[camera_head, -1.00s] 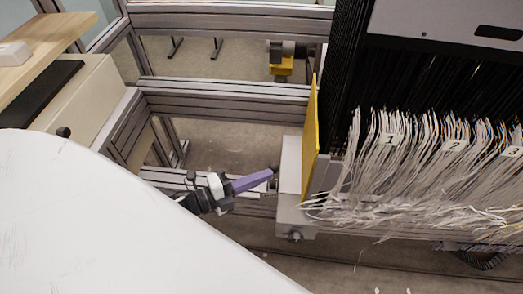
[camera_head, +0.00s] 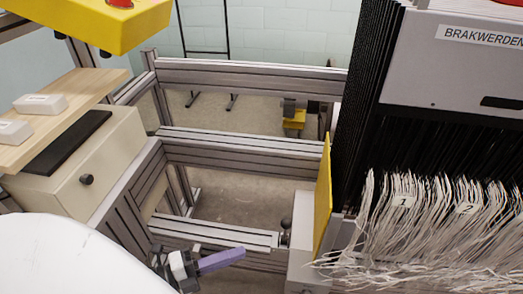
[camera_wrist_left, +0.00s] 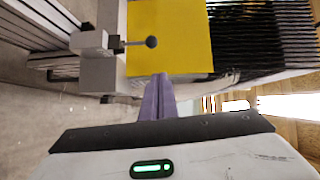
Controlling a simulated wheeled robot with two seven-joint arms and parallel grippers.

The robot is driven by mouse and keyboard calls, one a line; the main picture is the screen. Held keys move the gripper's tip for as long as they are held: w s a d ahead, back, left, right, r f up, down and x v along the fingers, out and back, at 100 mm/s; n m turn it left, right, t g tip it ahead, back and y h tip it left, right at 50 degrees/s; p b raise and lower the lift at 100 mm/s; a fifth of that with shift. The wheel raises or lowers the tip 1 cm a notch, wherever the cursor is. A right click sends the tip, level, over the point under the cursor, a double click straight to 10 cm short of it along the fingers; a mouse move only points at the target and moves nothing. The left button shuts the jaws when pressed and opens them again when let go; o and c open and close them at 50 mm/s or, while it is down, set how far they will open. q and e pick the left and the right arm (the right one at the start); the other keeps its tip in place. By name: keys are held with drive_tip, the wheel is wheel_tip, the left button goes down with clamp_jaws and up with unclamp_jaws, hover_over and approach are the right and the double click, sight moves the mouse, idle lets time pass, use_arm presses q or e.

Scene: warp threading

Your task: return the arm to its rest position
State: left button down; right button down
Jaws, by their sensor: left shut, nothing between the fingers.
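My left gripper (camera_head: 222,260) shows at the bottom of the head view, its purple fingers shut together with nothing between them. It points right, in front of the lower metal frame rail and apart from the loom's yellow plate. In the left wrist view the purple fingers (camera_wrist_left: 157,100) point up toward the yellow plate (camera_wrist_left: 168,35). A large white rounded part of my own body covers the lower left of the head view. My right gripper is not in view.
The yellow plate (camera_head: 323,200) stands beside bundles of white threads (camera_head: 420,225) with number tags. A dark ball knob (camera_head: 285,224) sits left of it. Metal rails (camera_head: 245,149) cross behind. A beige cabinet (camera_head: 85,170) stands at left, below a yellow box (camera_head: 85,22).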

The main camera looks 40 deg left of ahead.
use_arm(q)
drive_tip(key=s+d+f+n+g+y, duration=0.2)
drive_tip(key=d+n, duration=0.4)
drive_tip(key=n, duration=0.4)
drive_tip(key=s+d+f+n+g+y, duration=0.2)
drive_tip(key=d+f+n+g+y, duration=0.2)
drive_tip(key=n, duration=0.7)
drive_tip(key=shift+s+d+f, duration=0.2)
drive_tip(key=shift+d+f, duration=0.6)
drive_tip(key=shift+d, duration=0.3)
drive_tip(key=shift+a, duration=0.1)
